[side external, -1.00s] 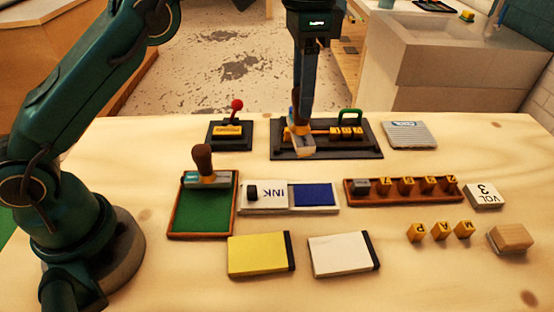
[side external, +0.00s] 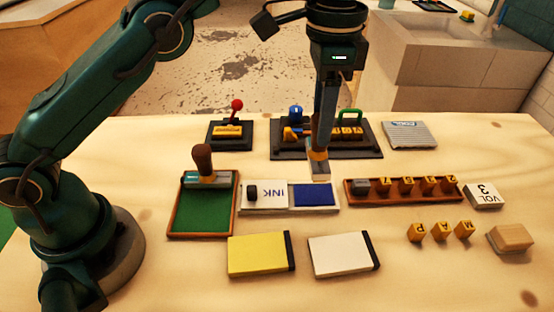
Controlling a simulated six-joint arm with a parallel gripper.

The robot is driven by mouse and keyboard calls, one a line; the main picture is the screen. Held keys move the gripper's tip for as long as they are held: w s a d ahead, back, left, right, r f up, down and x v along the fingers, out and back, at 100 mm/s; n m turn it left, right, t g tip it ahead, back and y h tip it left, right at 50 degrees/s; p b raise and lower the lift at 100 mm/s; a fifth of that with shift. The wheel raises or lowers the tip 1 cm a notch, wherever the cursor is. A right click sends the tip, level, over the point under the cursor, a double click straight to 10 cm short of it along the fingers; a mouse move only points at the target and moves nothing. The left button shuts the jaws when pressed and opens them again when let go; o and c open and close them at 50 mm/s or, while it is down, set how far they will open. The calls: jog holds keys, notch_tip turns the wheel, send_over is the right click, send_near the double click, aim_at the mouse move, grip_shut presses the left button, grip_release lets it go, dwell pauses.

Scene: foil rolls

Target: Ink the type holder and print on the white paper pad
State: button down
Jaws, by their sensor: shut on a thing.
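My gripper (side external: 319,152) is shut on a small pale-ended block (side external: 320,173) with an orange-brown upper part. The fingers hide much of the block, and I cannot tell for certain whether it is the type holder. It is just behind the blue ink pad (side external: 313,195); I cannot tell its exact height. The ink pad is open, with its white lid marked INK to its left. The white paper pad (side external: 340,254) lies flat in front, with a dark right edge. A brown-handled stamp (side external: 204,167) stands at the back of a green-bottomed tray (side external: 178,233).
A black fixture (side external: 282,153) with yellow letter blocks, a blue knob and a green handle stands behind my gripper. A yellow pad (side external: 258,255) is left of the white one. A brown type rack (side external: 400,197) and loose letter blocks (side external: 441,230) are to the right.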

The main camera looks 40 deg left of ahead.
aim_at(321, 149)
jog(key=shift+s+d+f, duration=0.2)
jog(key=shift+d+f, duration=0.05)
jog(key=shift+d, duration=0.15)
jog(key=shift+f, duration=2.85)
jog(key=shift+f, duration=0.65)
jog(key=shift+r, duration=0.1)
jog(key=shift+r, duration=3.5)
jog(key=shift+a, duration=0.15)
